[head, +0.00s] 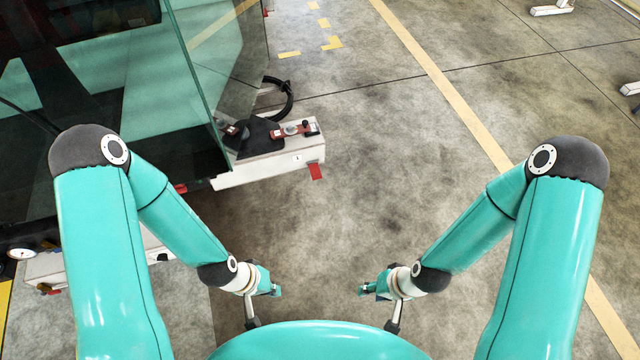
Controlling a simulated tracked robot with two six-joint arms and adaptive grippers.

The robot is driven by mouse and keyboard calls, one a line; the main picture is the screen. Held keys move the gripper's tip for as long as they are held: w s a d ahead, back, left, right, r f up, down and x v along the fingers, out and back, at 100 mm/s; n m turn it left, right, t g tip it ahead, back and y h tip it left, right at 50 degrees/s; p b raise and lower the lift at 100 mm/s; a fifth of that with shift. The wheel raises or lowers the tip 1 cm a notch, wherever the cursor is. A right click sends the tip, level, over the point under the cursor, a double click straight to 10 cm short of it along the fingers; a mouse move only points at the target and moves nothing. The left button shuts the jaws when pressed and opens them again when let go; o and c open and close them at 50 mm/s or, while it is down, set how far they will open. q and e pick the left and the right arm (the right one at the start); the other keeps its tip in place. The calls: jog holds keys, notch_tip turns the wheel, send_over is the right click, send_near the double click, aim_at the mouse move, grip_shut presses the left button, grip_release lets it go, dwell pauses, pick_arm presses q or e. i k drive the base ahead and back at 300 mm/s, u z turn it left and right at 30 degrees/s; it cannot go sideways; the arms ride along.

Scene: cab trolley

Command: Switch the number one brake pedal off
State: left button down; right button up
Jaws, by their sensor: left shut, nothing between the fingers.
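A small red pedal-like tab (316,171) sticks out from the near right end of a white trolley beam (265,168). A small label that seems to read 1 is on that beam, beside the tab. I cannot tell for certain that this is the number one brake pedal, nor whether it is on or off. My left gripper (274,290) is shut and empty over the floor, nearer to me than the tab and apart from it. My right gripper (367,290) is to its right, also apart from everything; its fingers are too small to read.
A glass-panelled cab (150,90) fills the upper left. A black cable loop (286,100) and a red-and-white fitting (292,129) sit at the beam's end. Another white beam (45,268) with a gauge (20,254) is at lower left. The floor right of the trolley is clear.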

aim_at(315, 169)
jog(key=u, duration=0.1)
jog(key=i, duration=0.95)
jog(key=z, duration=0.1)
